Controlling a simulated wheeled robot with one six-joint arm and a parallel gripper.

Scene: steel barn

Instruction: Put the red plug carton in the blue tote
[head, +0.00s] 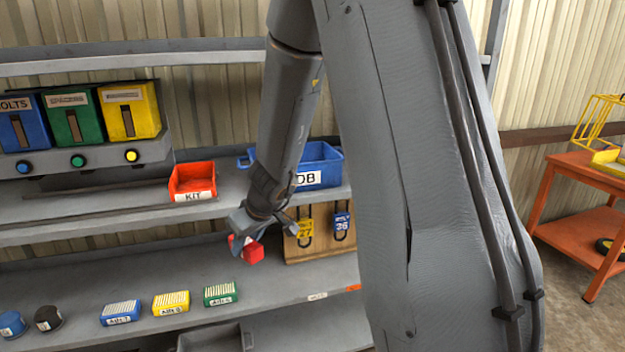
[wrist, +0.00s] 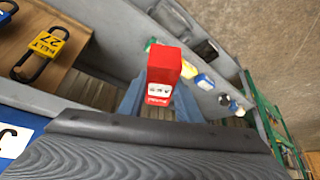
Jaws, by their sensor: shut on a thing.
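The red plug carton (head: 252,250) is held between the jaws of my gripper (head: 248,232), in front of the shelf and above its lower board. In the wrist view the red carton (wrist: 164,70) stands out between the fingers, with a white label on its near end. The blue tote (head: 322,168) sits on the upper shelf board behind and to the right of my gripper, partly hidden by my arm. A blue edge with a white label, likely the tote (wrist: 18,125), shows at the left of the wrist view.
A red KIT bin (head: 193,182) stands on the upper board left of the tote. A wooden board with padlocks (head: 318,240) stands below the tote. Blue, yellow and green cartons (head: 171,302) lie on the lower board. An orange cart (head: 580,175) is at the right.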

